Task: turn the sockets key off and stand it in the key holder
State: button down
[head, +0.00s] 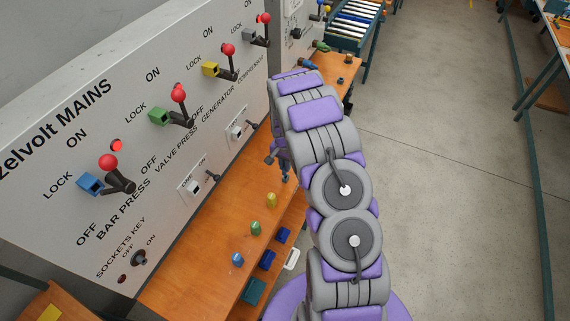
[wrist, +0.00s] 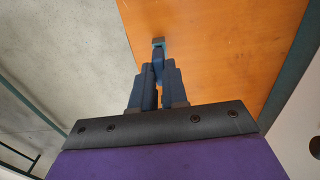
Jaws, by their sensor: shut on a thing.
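The sockets key switch (head: 139,258) is a dark round lock low on the grey panel, between OFF and ON marks. Its exact turn is too small to tell. My gripper (head: 285,167) is over the orange bench, to the right of the panel and well away from that switch. In the wrist view my gripper (wrist: 159,72) has its blue fingers close together on a small blue-grey thing (wrist: 158,43) at their tips. I cannot tell whether it is the key. I cannot make out which thing is the key holder.
Blue (head: 237,259), green (head: 256,228) and yellow (head: 271,199) pieces stand on the orange bench (head: 190,275). Blue padlock-like things (head: 267,260) are at its right edge. Red-knobbed levers (head: 108,163) stick out from the panel (head: 60,225).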

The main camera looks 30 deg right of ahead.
jog(key=shift+f+b, duration=0.4)
jog(key=shift+f, duration=1.05)
jog(key=c, duration=1.1)
grip_release()
jog(key=shift+r+p, duration=0.65)
jog(key=shift+r, duration=7.9)
